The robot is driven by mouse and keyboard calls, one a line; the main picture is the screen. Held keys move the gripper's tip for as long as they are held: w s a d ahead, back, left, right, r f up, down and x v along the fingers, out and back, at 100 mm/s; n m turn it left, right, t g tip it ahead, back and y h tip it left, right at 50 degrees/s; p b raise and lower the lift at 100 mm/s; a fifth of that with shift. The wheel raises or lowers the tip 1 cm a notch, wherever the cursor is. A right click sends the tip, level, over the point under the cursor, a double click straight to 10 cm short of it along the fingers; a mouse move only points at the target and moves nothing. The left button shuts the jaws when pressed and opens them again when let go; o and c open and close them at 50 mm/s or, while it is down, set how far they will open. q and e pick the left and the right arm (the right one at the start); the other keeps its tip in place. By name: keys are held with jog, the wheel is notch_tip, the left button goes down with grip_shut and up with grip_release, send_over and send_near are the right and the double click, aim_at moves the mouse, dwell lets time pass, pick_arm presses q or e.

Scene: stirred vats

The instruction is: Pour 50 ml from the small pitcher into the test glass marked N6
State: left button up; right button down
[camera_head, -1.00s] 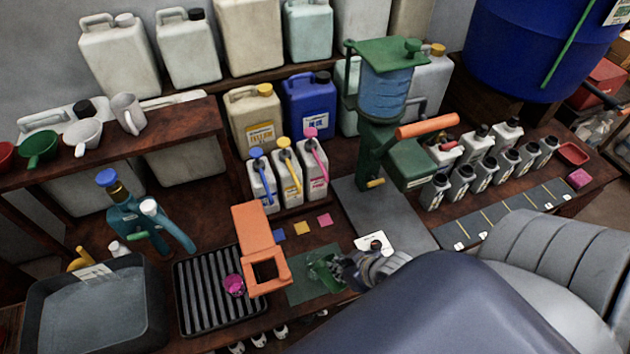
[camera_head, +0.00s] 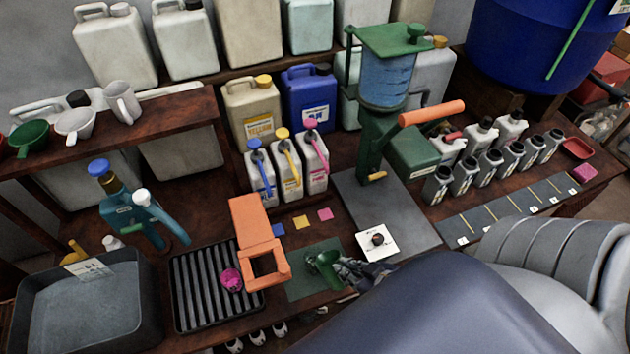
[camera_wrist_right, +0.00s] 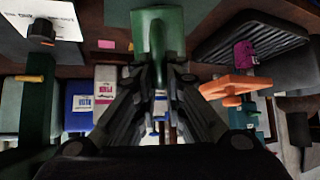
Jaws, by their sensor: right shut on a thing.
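A small green pitcher (camera_head: 323,266) is in my right gripper (camera_head: 343,271), above or at the green mat (camera_head: 300,285) at the front of the bench. The gripper is shut on it. In the right wrist view the green pitcher (camera_wrist_right: 158,32) stands between the fingers (camera_wrist_right: 158,78). I cannot tell whether it touches the mat or how full it is. No glass with a readable N6 mark shows; small white labels on the dark strip (camera_head: 520,207) at the right are too small to read. My left gripper is not in view.
An orange stand (camera_head: 248,220) and a black grate (camera_head: 190,292) with a magenta item (camera_head: 231,280) are left of the pitcher. A white card (camera_head: 377,247) with a dark knob lies to its right. The green pump (camera_head: 385,140) stands behind. Several small bottles (camera_head: 462,182) stand right.

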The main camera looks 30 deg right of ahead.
jog(key=shift+s+d+f+t+b, duration=0.1)
jog(key=shift+s+f+t+b, duration=0.15)
jog(key=shift+s+f+b, duration=0.25)
jog(key=shift+s+f+t+b, duration=0.25)
jog(key=shift+f+b, duration=0.35)
jog(key=shift+f, duration=0.05)
jog(key=shift+r, duration=0.3)
jog(key=s+f+b, duration=0.1)
jog(key=f+t+b, duration=0.1)
jog(key=b, duration=0.1)
jog(key=shift+s+d+f, duration=0.1)
jog(key=shift+s+f, duration=0.25)
pick_arm(q)
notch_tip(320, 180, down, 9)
jog(key=b, duration=0.2)
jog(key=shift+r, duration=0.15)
pick_arm(e)
jog(key=shift+s+d+f+t, duration=0.1)
jog(key=shift+s+f+t, duration=0.1)
jog(key=shift+s+t, duration=0.5)
jog(key=shift+w, duration=0.15)
pick_arm(q)
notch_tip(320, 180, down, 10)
jog(key=b, duration=1)
pick_arm(e)
jog(key=s+f+t+y, duration=0.1)
jog(key=s+f+t, duration=0.3)
jog(key=shift+d+f+t, duration=0.25)
jog(key=shift+d+t, duration=0.05)
